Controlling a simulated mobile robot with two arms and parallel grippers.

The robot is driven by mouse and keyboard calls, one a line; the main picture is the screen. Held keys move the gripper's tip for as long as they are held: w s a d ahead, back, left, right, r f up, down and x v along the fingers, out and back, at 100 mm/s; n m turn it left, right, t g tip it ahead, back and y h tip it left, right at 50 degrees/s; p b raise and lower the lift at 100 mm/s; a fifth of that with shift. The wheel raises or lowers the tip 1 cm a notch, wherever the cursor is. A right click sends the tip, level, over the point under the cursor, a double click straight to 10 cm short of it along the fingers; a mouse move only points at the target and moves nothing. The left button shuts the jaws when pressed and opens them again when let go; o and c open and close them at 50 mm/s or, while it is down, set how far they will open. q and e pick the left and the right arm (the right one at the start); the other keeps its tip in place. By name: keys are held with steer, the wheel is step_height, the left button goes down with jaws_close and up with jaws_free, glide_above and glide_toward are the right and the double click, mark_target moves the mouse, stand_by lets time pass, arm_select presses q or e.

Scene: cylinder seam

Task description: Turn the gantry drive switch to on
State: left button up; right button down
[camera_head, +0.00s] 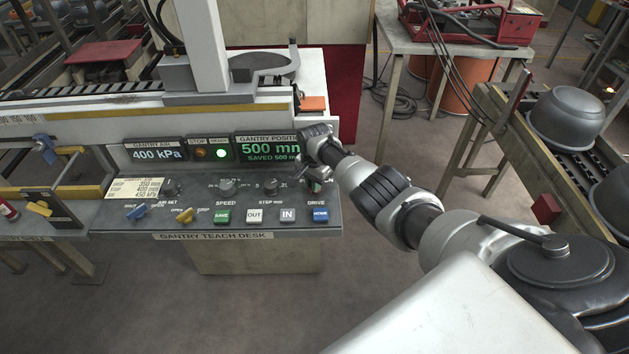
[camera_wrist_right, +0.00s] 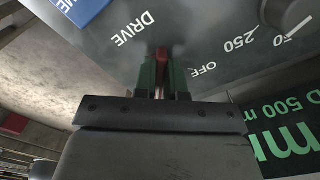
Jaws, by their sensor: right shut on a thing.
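The gantry teach desk (camera_head: 180,215) stands in front of me with a sloped grey panel. My right gripper (camera_head: 316,184) is over the panel's right end, at the drive switch. In the right wrist view the gripper's green fingers (camera_wrist_right: 160,80) are closed around the red drive switch handle (camera_wrist_right: 162,55). The printed words DRIVE and OFF show on the panel beside it. The fingers hide much of the switch, and I cannot tell its exact angle. My left gripper is not in view.
A blue HOME button (camera_head: 320,215) lies just below the switch. The step knob (camera_head: 271,186) and speed knob (camera_head: 227,187) are to its left. The gantry position display (camera_head: 268,147) reads 500 and stands behind the gripper. A green lamp (camera_head: 221,153) is lit.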

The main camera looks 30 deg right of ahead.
steer(key=shift+w+m, duration=0.1)
steer(key=shift+m, duration=0.5)
steer(key=c, duration=1.2)
jaws_free()
step_height(320, 180, up, 6)
steer(key=shift+f+p, duration=0.2)
steer(key=shift+p, duration=0.95)
steer(key=shift+r, duration=2.65)
